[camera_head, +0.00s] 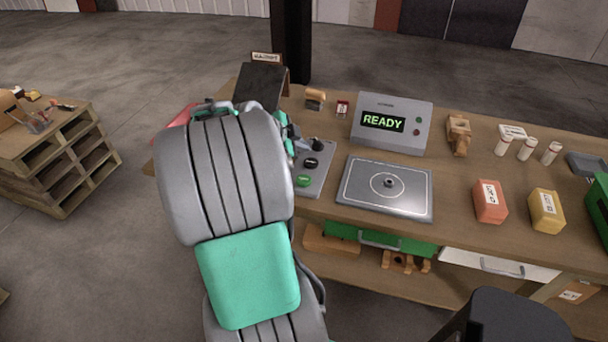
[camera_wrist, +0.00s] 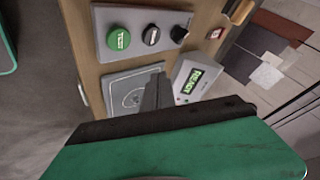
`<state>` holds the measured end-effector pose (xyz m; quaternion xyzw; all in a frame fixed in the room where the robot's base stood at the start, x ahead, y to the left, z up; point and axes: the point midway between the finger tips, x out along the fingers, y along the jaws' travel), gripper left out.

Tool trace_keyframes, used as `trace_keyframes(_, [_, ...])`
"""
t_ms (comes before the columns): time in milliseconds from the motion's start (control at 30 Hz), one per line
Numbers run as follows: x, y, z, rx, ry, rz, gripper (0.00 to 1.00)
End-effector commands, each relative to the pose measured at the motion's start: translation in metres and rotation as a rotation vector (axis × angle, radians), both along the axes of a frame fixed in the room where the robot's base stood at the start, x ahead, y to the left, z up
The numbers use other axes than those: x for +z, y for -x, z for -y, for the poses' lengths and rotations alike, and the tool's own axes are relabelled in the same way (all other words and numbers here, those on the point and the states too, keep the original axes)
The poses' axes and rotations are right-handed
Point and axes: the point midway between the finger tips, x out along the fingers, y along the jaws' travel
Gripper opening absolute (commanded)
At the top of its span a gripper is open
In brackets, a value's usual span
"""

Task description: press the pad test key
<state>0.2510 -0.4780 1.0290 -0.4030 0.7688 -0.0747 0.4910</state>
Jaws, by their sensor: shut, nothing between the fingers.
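A round green key marked TEST (camera_wrist: 119,39) sits on a grey control panel (camera_wrist: 103,18), beside a black knob (camera_wrist: 151,35) and a dark knob. In the head view the green key (camera_head: 303,181) is at the near end of the panel, left of the grey pad (camera_head: 352,192) with its circle mark. My gripper (camera_wrist: 156,82) is shut and empty in the wrist view. In the picture its dark fingers overlap the pad's edge, below and right of the green key and apart from it. In the head view my arm hides most of the gripper.
A grey display unit (camera_head: 391,145) reading READY stands behind the pad. An orange block (camera_head: 490,201), a yellow block (camera_head: 547,210) and several white cylinders are on the bench (camera_head: 457,222) to the right. A dark tilted board (camera_head: 262,86) stands at the back left.

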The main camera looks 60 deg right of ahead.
Motion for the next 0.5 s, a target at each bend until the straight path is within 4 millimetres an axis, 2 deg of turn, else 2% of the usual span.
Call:
trace_keyframes(300, [-0.004, -0.001, -0.001, 0.005, -0.003, -0.001, 0.00])
trace_keyframes(500, [-0.022, -0.001, -0.001, 0.005, -0.005, -0.003, 0.00])
